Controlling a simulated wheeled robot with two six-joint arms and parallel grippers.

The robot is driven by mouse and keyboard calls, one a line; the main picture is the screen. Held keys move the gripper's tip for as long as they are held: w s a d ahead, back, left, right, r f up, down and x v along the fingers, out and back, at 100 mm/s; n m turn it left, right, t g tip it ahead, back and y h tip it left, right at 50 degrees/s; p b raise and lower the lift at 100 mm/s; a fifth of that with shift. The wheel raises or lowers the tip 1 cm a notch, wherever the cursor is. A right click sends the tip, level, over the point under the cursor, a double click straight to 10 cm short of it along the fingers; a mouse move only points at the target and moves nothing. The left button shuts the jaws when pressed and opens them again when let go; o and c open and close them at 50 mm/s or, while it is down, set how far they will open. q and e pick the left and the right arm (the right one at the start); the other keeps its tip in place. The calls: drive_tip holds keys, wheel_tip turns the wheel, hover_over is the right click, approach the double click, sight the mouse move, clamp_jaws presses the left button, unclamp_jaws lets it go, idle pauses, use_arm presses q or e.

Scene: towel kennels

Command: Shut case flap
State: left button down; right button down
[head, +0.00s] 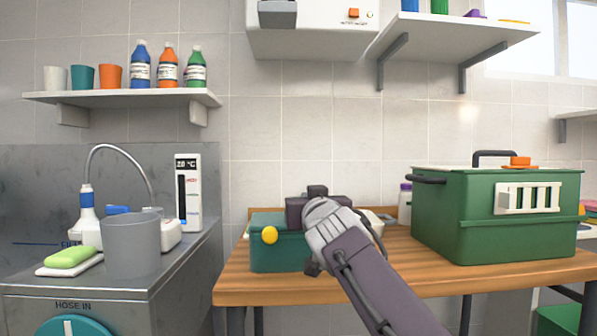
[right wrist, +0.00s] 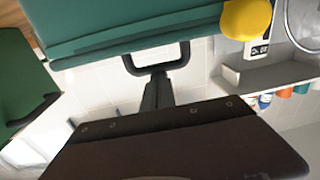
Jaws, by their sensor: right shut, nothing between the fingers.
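A teal case (head: 262,252) with a round yellow knob (head: 270,235) sits on the wooden table, partly hidden behind my right arm. In the right wrist view the teal case (right wrist: 130,25) fills the top, with the yellow knob (right wrist: 246,19) at its right and a dark U-shaped handle (right wrist: 183,57) at its edge. My right gripper (head: 317,190) is shut and empty, over the case in the head view. In the wrist view its fingers (right wrist: 158,80) are close to the handle; I cannot tell whether they touch. How far the flap is open is unclear.
A large green box (head: 440,228) with a white vent (head: 528,198) stands on the table (head: 340,286) at right. A purple-capped bottle (head: 405,205) stands between. At left, a steel counter (head: 187,262) holds a grey bucket (head: 132,245) and green sponge (head: 68,256).

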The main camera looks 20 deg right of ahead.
drive_tip(key=shift+w+f, duration=0.1)
drive_tip(key=shift+f, duration=0.2)
drive_tip(key=r+p, duration=0.4)
drive_tip(key=p, duration=0.1)
drive_tip(key=shift+w+r, duration=0.35)
drive_tip(key=shift+r, duration=0.05)
drive_tip(key=f+b+v, duration=0.1)
drive_tip(key=b+v, duration=0.2)
drive_tip(key=v, duration=0.7)
drive_tip(key=shift+f, duration=0.2)
